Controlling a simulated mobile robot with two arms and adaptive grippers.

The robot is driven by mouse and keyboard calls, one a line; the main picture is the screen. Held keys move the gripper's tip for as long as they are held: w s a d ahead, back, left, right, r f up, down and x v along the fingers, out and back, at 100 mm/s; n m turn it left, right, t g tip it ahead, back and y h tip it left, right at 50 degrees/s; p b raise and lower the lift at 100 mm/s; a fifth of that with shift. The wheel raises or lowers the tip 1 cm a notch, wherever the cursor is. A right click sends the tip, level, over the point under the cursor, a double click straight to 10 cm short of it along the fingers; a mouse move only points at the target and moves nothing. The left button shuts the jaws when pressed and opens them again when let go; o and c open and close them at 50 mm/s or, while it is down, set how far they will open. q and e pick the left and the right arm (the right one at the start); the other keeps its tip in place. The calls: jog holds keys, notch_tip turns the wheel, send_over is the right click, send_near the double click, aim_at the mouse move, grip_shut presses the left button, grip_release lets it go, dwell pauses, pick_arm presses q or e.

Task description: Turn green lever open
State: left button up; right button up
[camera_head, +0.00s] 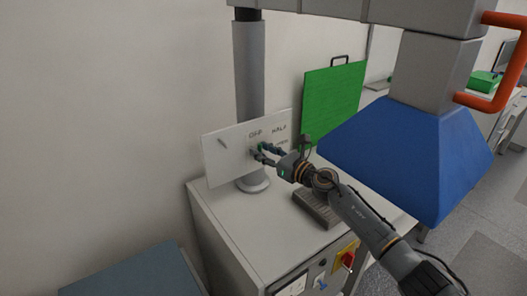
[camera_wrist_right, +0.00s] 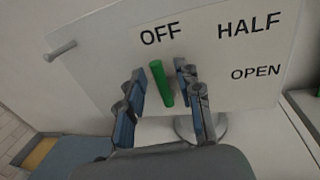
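The green lever (camera_wrist_right: 161,84) stands out from a white panel (camera_wrist_right: 115,55), just under the word OFF. HALF and OPEN are printed to its right. In the right wrist view, the fingers of my right gripper (camera_wrist_right: 160,105) are spread, one on each side of the lever, with visible gaps. In the head view, my right gripper (camera_head: 258,155) is at the panel (camera_head: 222,160), and a bit of the green lever (camera_head: 261,147) shows between its fingers. My left gripper is not in view.
A grey post (camera_head: 249,75) rises behind the panel from the white cabinet (camera_head: 235,225). A green board (camera_head: 333,100) stands behind. A large blue hood (camera_head: 410,155) hangs at the right, above my right arm. A grey slotted block (camera_head: 316,208) lies on the cabinet.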

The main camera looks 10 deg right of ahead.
grip_shut()
jog(key=shift+d, duration=0.1)
jog(key=m+b, duration=0.1)
jog(key=m, duration=0.1)
jog(key=m+b, duration=0.1)
jog(key=shift+w+d+f+m+t+b, duration=0.15)
jog(key=shift+d+f+m+t+b, duration=0.15)
jog(key=shift+d+m+t+b, duration=0.1)
jog(key=shift+w+d+f+m+t+h+b, duration=0.1)
jog(key=shift+d+f+m+t+h+b, duration=0.3)
jog(key=shift+m, duration=2.35)
jog(key=shift+w+d+f+m+t+h+b, duration=0.15)
jog(key=shift+f+m+t+h+b, duration=0.35)
jog(key=shift+m, duration=2.2)
jog(key=shift+w+d+f+m+t+h+b, duration=0.1)
jog(key=shift+d+f+m+t+h+b, duration=0.35)
jog(key=shift+m, duration=2.3)
jog(key=shift+a+f, duration=0.15)
jog(key=shift+f, duration=0.1)
